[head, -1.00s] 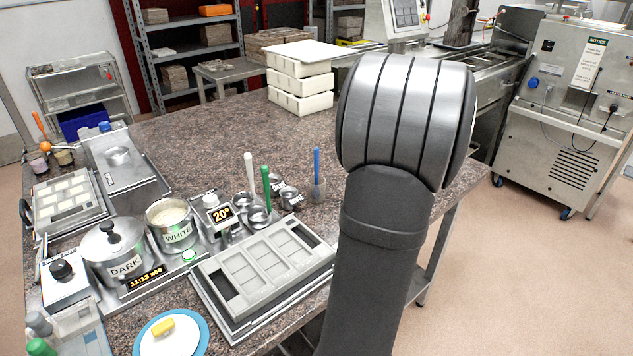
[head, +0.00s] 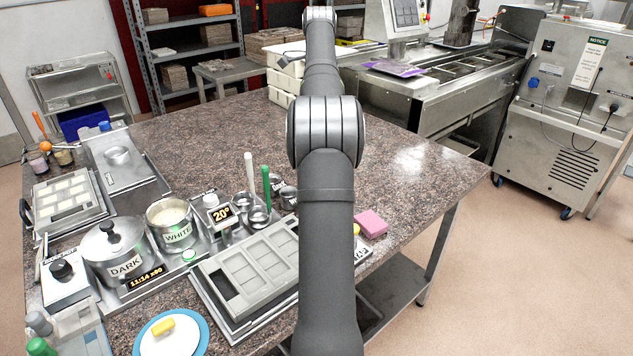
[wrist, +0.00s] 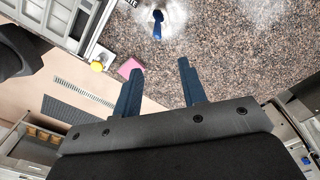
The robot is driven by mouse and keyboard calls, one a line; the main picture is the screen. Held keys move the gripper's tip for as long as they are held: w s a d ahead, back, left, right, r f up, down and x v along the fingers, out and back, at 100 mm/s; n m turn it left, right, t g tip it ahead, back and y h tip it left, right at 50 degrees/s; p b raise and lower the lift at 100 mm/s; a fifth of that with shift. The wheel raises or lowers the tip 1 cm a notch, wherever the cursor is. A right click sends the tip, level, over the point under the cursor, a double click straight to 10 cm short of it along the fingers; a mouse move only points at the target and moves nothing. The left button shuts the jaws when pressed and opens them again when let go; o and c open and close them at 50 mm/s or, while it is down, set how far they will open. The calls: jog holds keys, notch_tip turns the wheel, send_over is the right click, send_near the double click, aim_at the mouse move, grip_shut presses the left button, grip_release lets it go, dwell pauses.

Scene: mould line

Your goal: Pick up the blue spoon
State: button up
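The blue spoon (wrist: 157,26) shows near the top of the wrist view, beyond my fingertips, against the speckled counter and a bright glare patch. In the head view it is hidden behind my arm. My gripper (wrist: 161,66) is open and empty, with its two dark blue fingers apart. The spoon lies apart from both fingers, roughly in line with the gap between them. My gripper cannot be made out in the head view.
A green spoon (head: 267,187) and a white spoon (head: 250,172) stand by small metal cups. The grey mould (head: 241,272) lies in front. A pink block (head: 371,223) lies right of my arm, also in the wrist view (wrist: 129,67). The right counter (head: 430,180) is clear.

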jog(key=shift+s+a+f, duration=0.1)
jog(key=shift+f, duration=2.7)
jog(key=shift+s+a+f, duration=0.1)
jog(key=shift+a+f, duration=0.05)
jog(key=shift+f, duration=2.6)
jog(key=shift+s+a+f, duration=0.1)
jog(key=shift+f, duration=2.7)
jog(key=shift+c, duration=0.5)
grip_shut()
